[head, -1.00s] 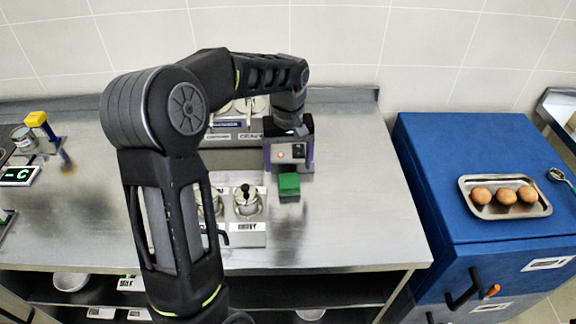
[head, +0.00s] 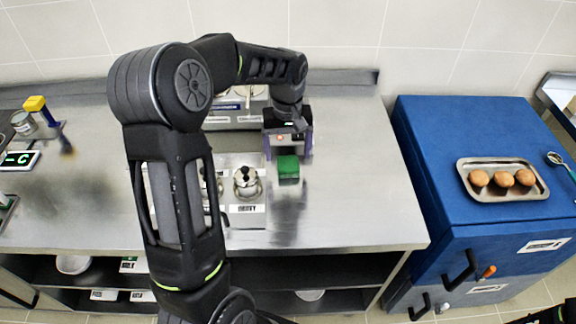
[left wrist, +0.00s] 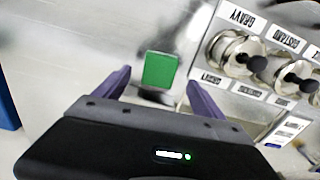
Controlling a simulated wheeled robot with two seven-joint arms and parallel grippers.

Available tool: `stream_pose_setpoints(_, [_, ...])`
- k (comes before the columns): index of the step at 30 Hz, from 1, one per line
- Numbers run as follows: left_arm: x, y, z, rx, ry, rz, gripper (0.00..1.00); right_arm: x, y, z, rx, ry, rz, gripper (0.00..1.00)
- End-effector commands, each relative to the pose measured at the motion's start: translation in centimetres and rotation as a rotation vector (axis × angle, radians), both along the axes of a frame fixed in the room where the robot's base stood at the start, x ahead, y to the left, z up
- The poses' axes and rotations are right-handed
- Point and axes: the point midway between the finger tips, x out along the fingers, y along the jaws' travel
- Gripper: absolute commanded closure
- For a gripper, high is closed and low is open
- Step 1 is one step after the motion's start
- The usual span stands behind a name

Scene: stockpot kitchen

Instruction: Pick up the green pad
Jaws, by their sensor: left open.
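The green pad (head: 288,168) lies on the steel counter, just right of the inset holding lidded pots. My left gripper (head: 287,154) is open and empty, with its two purple fingers on either side just behind and above the pad. In the left wrist view the green pad (left wrist: 159,69) shows between and slightly beyond the open fingertips (left wrist: 158,84). I cannot tell whether the fingers touch it.
Lidded pots (head: 246,181) with a label stand close left of the pad. A blue cabinet (head: 425,150) to the right bears a metal tray (head: 502,193) of brown eggs. The steel counter (head: 360,190) right of the pad is clear.

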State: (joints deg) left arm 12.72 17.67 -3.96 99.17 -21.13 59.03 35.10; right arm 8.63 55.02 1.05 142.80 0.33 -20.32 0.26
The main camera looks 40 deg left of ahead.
Motion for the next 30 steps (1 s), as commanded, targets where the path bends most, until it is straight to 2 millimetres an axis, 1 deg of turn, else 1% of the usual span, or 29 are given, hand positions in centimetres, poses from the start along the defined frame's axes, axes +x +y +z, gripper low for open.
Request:
stream_pose_setpoints(2, [-0.1, 0.0, -0.6, -0.001, 0.006, 0.0, 0.2, 0.0, 0.0, 0.5, -0.001, 0.001, -0.001, 1.0])
stream_pose_setpoints(6, [0.0, -0.1, -2.6, -0.002, 0.007, 0.0, 0.2, -0.1, -0.1, 1.3, -0.003, 0.004, -0.001, 1.0])
stream_pose_setpoints(9, [0.0, -0.1, -4.1, -0.001, 0.004, 0.001, 0.2, -0.2, -0.1, 1.5, -0.004, 0.006, -0.001, 1.0])
stream_pose_setpoints(12, [0.1, -0.1, -4.8, -0.001, 0.003, 0.0, 0.2, -0.2, -0.1, 1.5, -0.004, 0.007, -0.002, 1.0])
stream_pose_setpoints(30, [0.1, -0.1, -4.9, -0.001, 0.001, 0.0, 0.2, -0.2, -0.1, 1.5, -0.004, 0.006, -0.002, 1.0])
